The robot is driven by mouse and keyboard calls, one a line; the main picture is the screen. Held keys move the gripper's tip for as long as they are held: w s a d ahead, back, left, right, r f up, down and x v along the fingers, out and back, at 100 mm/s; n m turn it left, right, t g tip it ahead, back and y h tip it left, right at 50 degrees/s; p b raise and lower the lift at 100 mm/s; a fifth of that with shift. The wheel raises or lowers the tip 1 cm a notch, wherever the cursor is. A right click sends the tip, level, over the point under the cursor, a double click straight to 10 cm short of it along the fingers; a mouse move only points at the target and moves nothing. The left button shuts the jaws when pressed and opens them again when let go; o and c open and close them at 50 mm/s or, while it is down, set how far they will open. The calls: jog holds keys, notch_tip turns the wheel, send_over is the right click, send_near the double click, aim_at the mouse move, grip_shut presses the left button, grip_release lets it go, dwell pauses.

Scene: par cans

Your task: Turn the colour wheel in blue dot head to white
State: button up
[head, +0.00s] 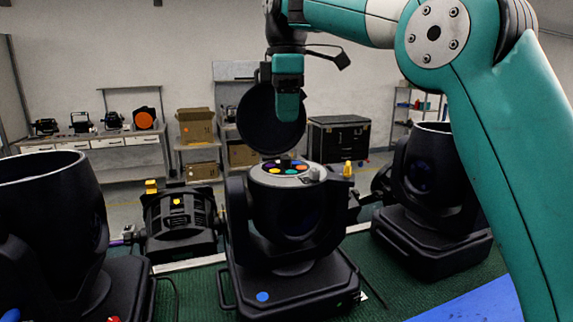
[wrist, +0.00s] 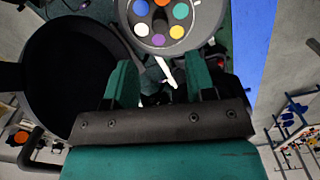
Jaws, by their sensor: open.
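The blue dot head (head: 300,285) stands upright in the middle of the bench, with a blue dot (head: 262,297) on its base. Its top is open and shows the colour wheel (head: 284,170), a grey disc with several coloured spots. In the wrist view the wheel (wrist: 160,20) is cut off by the top edge; a white spot (wrist: 141,30) lies at its lower left, purple at the bottom and yellow at the lower right. My gripper (head: 288,108) is above the wheel, apart from it. In the wrist view its fingers (wrist: 161,75) are spread and empty.
A black round cover (head: 262,125) stands raised behind the wheel; it fills the left of the wrist view (wrist: 85,80). Other black heads stand left (head: 60,220) and right (head: 430,215). A low black fixture (head: 180,220) is left of centre. A blue sheet (head: 475,305) lies front right.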

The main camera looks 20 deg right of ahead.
aim_at(287, 157)
notch_tip(287, 157, down, 9)
jog(key=shift+f+b, duration=0.1)
jog(key=shift+b, duration=0.35)
jog(key=c, duration=0.9)
